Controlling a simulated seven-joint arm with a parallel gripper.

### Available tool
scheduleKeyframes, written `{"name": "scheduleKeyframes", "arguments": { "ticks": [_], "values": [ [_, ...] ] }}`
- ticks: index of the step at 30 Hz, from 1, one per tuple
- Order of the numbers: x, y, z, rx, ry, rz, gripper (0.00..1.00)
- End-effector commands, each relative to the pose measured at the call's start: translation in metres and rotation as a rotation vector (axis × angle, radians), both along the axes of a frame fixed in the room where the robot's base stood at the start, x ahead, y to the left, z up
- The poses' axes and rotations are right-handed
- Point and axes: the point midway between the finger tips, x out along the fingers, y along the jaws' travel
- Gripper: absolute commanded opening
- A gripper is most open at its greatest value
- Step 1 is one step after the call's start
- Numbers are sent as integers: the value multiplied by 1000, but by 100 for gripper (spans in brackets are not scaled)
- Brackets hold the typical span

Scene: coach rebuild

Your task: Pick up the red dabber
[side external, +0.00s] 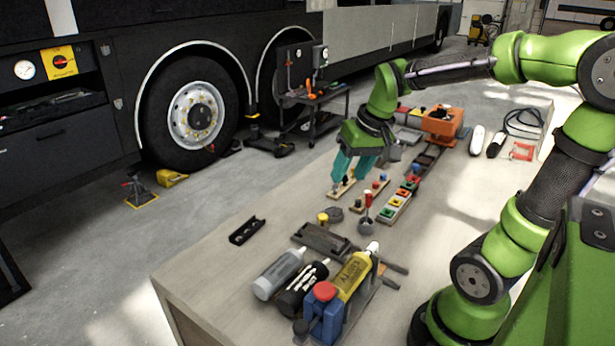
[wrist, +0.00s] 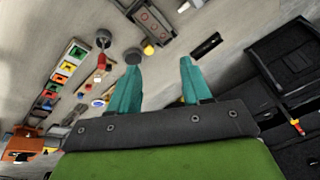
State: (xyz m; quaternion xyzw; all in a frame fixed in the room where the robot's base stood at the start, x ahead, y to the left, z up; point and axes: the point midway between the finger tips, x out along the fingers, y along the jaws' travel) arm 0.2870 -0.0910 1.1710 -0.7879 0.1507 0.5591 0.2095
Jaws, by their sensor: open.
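In the wrist view the red dabber (wrist: 102,61) is left of my fingers. My gripper (side external: 352,172) has teal fingers that are apart and empty, over a small wooden strip (side external: 342,188), left of and behind the dabber. My gripper (wrist: 160,64) also shows open in the wrist view, with bare table between its fingertips. It does not touch the dabber.
A dark disc (side external: 335,214) and a yellow-topped pot (side external: 322,219) are left of the dabber. A tray of coloured blocks (side external: 395,206) is to its right. The table's left side is mostly clear.

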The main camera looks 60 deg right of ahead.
Motion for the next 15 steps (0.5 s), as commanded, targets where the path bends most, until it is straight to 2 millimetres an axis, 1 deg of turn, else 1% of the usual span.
{"name": "scheduleKeyframes", "arguments": {
  "ticks": [1,3,6,7,9,10,13,15],
  "values": [
    [5,-28,-6,-11,63,-3,49],
    [7,-62,-12,-26,143,29,49],
    [6,-101,-19,-35,240,98,49],
    [5,-111,-20,-37,266,126,49],
    [5,-126,-18,-45,307,198,49],
    [5,-129,-16,-51,317,231,49],
    [5,-130,-7,-66,328,313,49],
    [3,-127,-9,-61,336,346,49]
  ]
}}
